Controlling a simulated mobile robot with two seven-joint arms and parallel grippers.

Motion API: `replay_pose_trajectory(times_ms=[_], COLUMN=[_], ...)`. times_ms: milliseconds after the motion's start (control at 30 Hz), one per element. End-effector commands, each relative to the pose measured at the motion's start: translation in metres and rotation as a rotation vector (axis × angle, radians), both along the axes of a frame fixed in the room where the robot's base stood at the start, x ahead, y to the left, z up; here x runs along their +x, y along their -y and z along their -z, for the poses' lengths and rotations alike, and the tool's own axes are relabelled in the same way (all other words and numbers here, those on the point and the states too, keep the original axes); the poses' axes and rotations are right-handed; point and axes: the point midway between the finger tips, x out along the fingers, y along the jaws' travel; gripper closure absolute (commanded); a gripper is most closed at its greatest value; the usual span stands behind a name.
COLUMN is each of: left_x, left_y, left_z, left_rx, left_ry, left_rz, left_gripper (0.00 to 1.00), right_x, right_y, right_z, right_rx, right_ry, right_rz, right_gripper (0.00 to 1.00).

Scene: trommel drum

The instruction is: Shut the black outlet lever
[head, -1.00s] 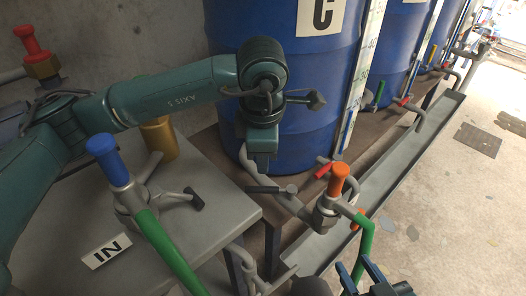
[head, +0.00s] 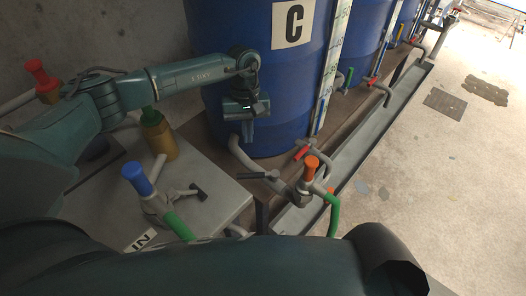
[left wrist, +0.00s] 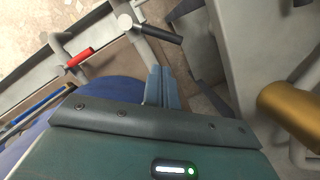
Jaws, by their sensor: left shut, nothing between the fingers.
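The black outlet lever (head: 257,175) sits on the grey pipe that leaves the foot of the blue drum marked C (head: 262,70). It sticks out to the left from its valve. In the left wrist view the black lever (left wrist: 160,34) lies just beyond the fingertips, apart from them. My left gripper (head: 249,138) hangs in front of the drum, above the lever, shut and empty. Its closed fingers also show in the left wrist view (left wrist: 160,82). My right gripper is out of view.
An orange-capped fitting (head: 311,168) and a red lever (head: 302,153) are close to the right. A blue-capped fitting (head: 137,178) with another black handle (head: 199,191) stands on the grey table (head: 215,205). A metal trough (head: 345,175) runs beside the drums.

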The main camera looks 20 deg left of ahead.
Motion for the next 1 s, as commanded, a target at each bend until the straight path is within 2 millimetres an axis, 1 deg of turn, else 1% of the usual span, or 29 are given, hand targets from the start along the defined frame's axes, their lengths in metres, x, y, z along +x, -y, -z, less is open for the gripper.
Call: replay_pose_trajectory(times_ms=[33, 100, 267, 367, 600, 700, 833, 1000], left_x=[-0.001, -0.001, -0.004, -0.008, -0.016, -0.019, -0.021, -0.022], left_y=[-0.006, -0.01, -0.011, -0.009, -0.003, -0.002, -0.001, -0.001], left_z=[-0.002, 0.001, 0.013, 0.028, 0.071, 0.085, 0.096, 0.1], left_rx=[-0.008, -0.017, -0.022, -0.023, -0.023, -0.023, -0.022, -0.022], left_ry=[-0.005, -0.006, -0.008, -0.01, -0.008, -0.008, -0.007, -0.005], left_rz=[0.024, 0.05, 0.068, 0.069, 0.068, 0.067, 0.067, 0.068], left_gripper=[1.0, 1.0, 1.0, 1.0, 1.0, 1.0, 1.0, 1.0], right_x=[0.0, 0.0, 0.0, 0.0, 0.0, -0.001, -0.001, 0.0], right_y=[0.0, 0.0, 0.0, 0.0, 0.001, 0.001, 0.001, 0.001], right_z=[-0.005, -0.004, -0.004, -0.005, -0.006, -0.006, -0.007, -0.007], right_rx=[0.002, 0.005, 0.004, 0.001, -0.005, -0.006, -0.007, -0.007], right_ry=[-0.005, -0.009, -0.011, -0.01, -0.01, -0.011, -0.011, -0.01], right_rz=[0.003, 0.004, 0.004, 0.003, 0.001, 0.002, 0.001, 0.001], right_gripper=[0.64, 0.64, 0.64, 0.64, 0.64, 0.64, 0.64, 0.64])
